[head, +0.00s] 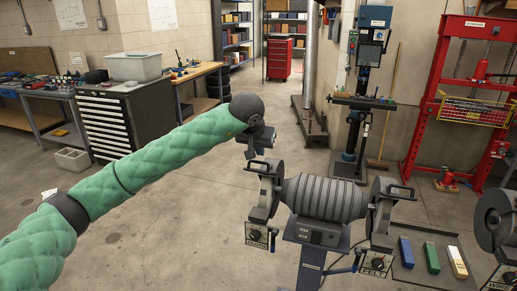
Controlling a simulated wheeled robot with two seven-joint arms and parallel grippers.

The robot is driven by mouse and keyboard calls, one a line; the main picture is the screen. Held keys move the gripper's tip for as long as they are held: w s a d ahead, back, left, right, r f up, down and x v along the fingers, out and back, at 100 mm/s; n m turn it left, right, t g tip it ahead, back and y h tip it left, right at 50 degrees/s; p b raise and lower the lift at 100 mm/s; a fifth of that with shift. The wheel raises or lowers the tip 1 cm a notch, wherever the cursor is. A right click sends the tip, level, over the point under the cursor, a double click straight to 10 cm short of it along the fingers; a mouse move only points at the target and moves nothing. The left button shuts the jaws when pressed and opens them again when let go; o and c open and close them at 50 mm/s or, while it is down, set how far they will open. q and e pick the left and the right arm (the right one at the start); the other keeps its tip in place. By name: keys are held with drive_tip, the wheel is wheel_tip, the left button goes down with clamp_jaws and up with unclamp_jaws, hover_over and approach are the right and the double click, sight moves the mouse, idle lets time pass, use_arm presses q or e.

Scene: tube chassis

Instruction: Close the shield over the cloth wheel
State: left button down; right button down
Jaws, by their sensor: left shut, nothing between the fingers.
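A double-ended buffing machine with a ribbed grey motor (325,199) stands on a pedestal in front of me. The label at its left end reads CLOTH (256,236), and the one at its right end reads FELT (374,264). The cloth wheel end (263,200) has a dark shield with a handle (260,168) at its top. How far that shield is open is hard to tell, and the wheel's face is mostly hidden. My left gripper (251,152) is shut and empty, just above and behind that handle in the picture; contact is not clear. My right gripper is out of view.
The felt end has its own handled shield (398,190). A machine labelled WIRE (496,218) stands at the right edge. Coloured bars lie on a tray (407,271) between them. A drill press (358,110) and red press frame (432,90) stand behind.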

use_arm(q)
drive_tip(key=shift+s+a+f, duration=0.1)
drive_tip(key=shift+s+f, duration=0.25)
drive_tip(key=shift+f, duration=0.05)
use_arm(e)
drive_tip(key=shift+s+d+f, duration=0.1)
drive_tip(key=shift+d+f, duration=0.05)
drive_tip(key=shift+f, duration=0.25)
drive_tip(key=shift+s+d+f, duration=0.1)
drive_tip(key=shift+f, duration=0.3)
use_arm(q)
drive_tip(key=shift+f, duration=0.1)
